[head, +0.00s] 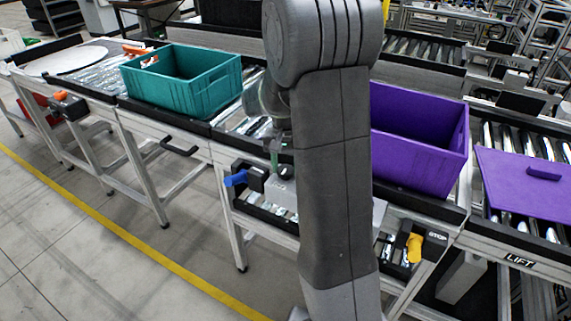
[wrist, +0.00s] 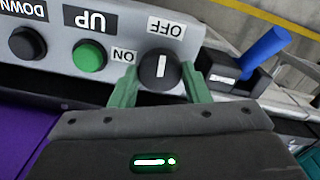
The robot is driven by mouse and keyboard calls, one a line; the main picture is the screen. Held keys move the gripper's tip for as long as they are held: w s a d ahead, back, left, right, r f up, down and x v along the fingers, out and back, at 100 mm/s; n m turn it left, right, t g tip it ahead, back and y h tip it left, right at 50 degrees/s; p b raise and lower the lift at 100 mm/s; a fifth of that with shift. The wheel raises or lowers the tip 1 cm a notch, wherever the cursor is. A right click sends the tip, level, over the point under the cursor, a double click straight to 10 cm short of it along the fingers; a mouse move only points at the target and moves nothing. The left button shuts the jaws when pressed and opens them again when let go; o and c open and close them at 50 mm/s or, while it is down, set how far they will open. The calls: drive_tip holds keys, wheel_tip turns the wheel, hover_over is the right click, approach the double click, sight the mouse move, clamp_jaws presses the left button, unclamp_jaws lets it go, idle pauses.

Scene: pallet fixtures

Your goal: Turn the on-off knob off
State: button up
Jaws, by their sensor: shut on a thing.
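The black on-off knob (wrist: 150,72) sits on a grey control panel (wrist: 205,40) in the wrist view. Its white mark stands upright in the picture, in line with the OFF label (wrist: 166,27); the ON label (wrist: 123,56) is to its left. Both labels appear upside down. My gripper (wrist: 160,74) has its green fingers on either side of the knob and is shut on it. In the head view, my gripper (head: 274,157) is over the panel, partly hidden by my arm.
A green UP button (wrist: 89,56) and a black DOWN button (wrist: 26,44) are left of the knob. A blue-handled switch (wrist: 265,46) is to the right. Teal (head: 185,92) and purple (head: 415,160) crates stand on the conveyor. A yellow-handled switch (head: 414,247) sits at the lower right.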

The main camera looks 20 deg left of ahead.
sight(286, 169)
drive_tip(key=shift+m, duration=0.7)
drive_tip(key=o, duration=1)
drive_tip(key=shift+c, duration=0.2)
wheel_tip(286, 169, up, 14)
drive_tip(key=shift+f, duration=0.15)
wheel_tip(286, 169, down, 14)
drive_tip(key=shift+r, duration=0.1)
idle(0.5)
